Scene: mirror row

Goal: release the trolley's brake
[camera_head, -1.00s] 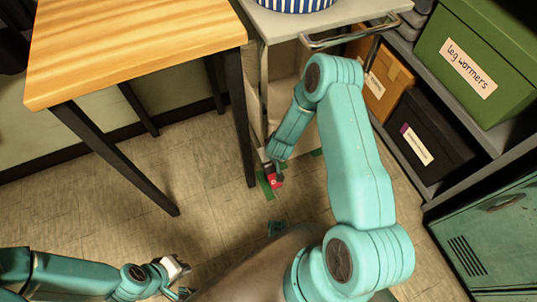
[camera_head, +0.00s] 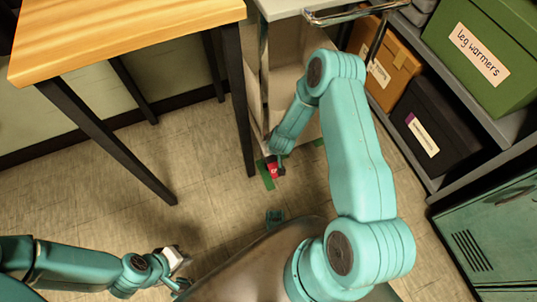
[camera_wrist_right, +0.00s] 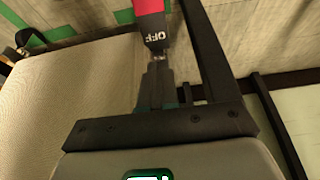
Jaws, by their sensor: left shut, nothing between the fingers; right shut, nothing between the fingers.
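The trolley (camera_head: 285,12) is a grey metal cart with a chrome handle, beside the wooden table. Its brake pedal (camera_head: 273,170) is a small red piece low by the floor. In the right wrist view the red pedal (camera_wrist_right: 150,8) has a dark end marked "OFF". My right gripper (camera_head: 277,155) reaches down to the pedal. Its shut fingers (camera_wrist_right: 157,62) point at the "OFF" end, very close; I cannot tell whether they touch. My left gripper (camera_head: 182,275) is shut and empty, low over the floor at the lower left.
The wooden table (camera_head: 120,35) with black legs stands left of the trolley, one leg (camera_head: 238,100) close to my right gripper. A shelf with a green box (camera_head: 480,60) and dark box (camera_head: 432,130) stands right, above a teal locker (camera_head: 490,235). Green tape (camera_head: 264,175) marks the floor.

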